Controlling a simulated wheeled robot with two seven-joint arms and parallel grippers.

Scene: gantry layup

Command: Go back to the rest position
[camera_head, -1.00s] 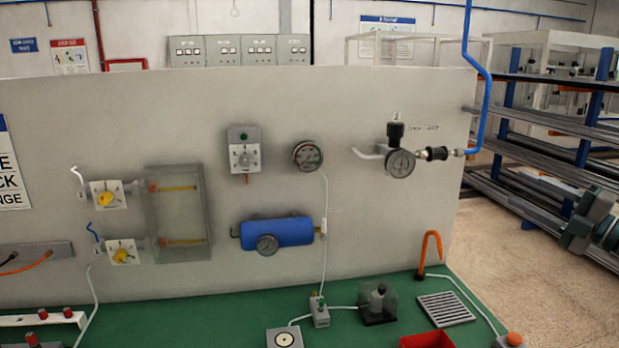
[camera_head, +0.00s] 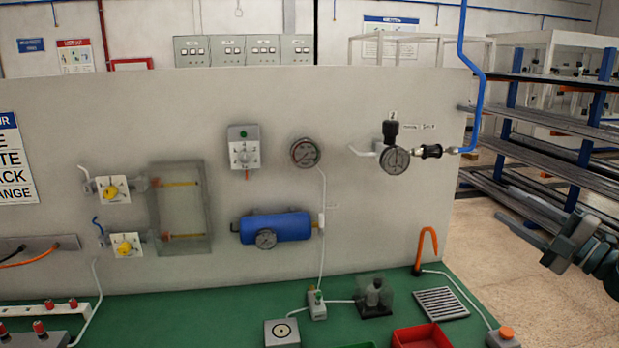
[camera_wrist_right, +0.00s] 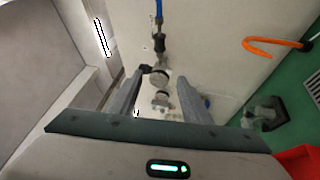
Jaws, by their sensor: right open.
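My right gripper (camera_head: 556,240) is at the right edge of the head view, in front of the shelving and clear of the panel's right end. Its fingers point left and are apart. In the right wrist view the two fingers (camera_wrist_right: 158,92) are spread with nothing held between them. Beyond them the regulator gauge (camera_wrist_right: 158,78) shows at a distance; it also shows on the panel in the head view (camera_head: 394,160). My left gripper is in neither view.
The grey panel (camera_head: 400,90) stands behind the green bench top (camera_head: 190,315). An orange hook (camera_head: 427,245), a grate (camera_head: 441,304), a red tray (camera_head: 422,336) and an orange button box (camera_head: 503,338) are at the bench's right. Shelving (camera_head: 560,118) stands beyond; floor between looks open.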

